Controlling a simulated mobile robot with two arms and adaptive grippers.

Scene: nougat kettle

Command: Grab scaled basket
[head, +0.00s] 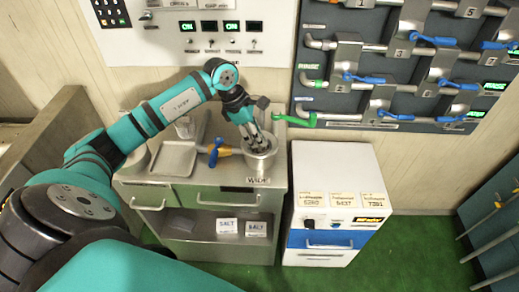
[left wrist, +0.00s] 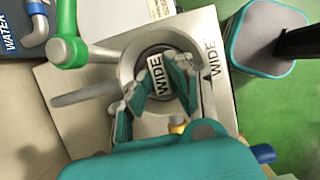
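A round metal container (head: 262,166) sits at the right end of the steel counter. I take it for the basket, but cannot tell whether a separate basket is inside it. In the left wrist view its wide rim (left wrist: 130,62) surrounds a dark opening with a WIDE label (left wrist: 155,76) inside. My left gripper (head: 258,144) points down into the mouth of the container. In the left wrist view its teal, grey-tipped fingers (left wrist: 158,92) are spread around the inner label, with nothing clearly clamped between them. The fingers partly hide the inside. My right gripper is not in view.
A blue-and-orange handle (head: 215,152) is left of the container. A green-handled tap (head: 298,119) is close behind on the right. A white cabinet (head: 335,170) stands right of the steel counter (head: 172,160). Green floor (head: 410,240) is open at the right.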

